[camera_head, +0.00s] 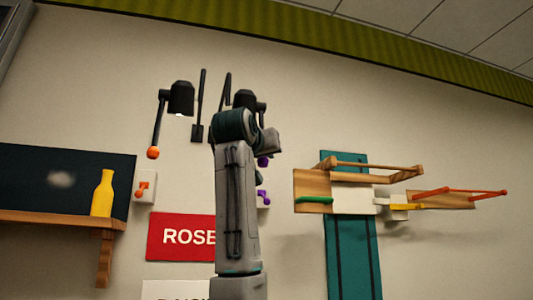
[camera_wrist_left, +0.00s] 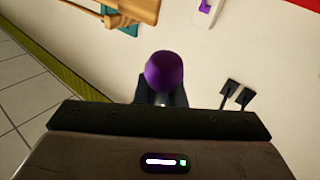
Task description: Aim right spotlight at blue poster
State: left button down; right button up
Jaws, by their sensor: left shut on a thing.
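The right spotlight (camera_head: 245,98) is a black lamp on the wall, partly hidden behind my left arm. Its purple knob (camera_head: 263,162) shows just right of the arm, and large in the left wrist view (camera_wrist_left: 165,70). My left gripper (camera_wrist_left: 162,98) is shut on this knob, with its dark fingers at the knob's base. In the head view my wrist covers most of the grip. The left spotlight (camera_head: 181,98) hangs beside it, with an orange knob (camera_head: 153,153). I cannot make out a blue poster. My right gripper is not in view.
A red sign (camera_head: 180,237) and a white sign (camera_head: 175,290) are partly behind my arm. A wooden shelf (camera_head: 60,218) with a yellow bottle (camera_head: 103,195) is left. Wooden racks (camera_head: 312,192) on a teal panel (camera_head: 352,250) stick out right. An orange wall lever (camera_head: 143,188) is near.

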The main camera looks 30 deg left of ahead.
pick_arm(q)
jog(key=shift+a+r, duration=0.15)
jog(key=c, duration=1.7)
grip_release()
jog(key=shift+w, duration=0.1)
jog(key=shift+o, duration=0.9)
jog(key=shift+w+a, duration=0.1)
jog(key=shift+w, duration=0.15)
jog(key=shift+s+f, duration=0.1)
jog(key=shift+f, duration=0.1)
jog(key=r+b+v, duration=0.1)
jog(key=b+v, duration=0.4)
jog(key=v, duration=0.5)
jog(key=shift+s+f, duration=0.3)
jog(key=shift+f, duration=0.2)
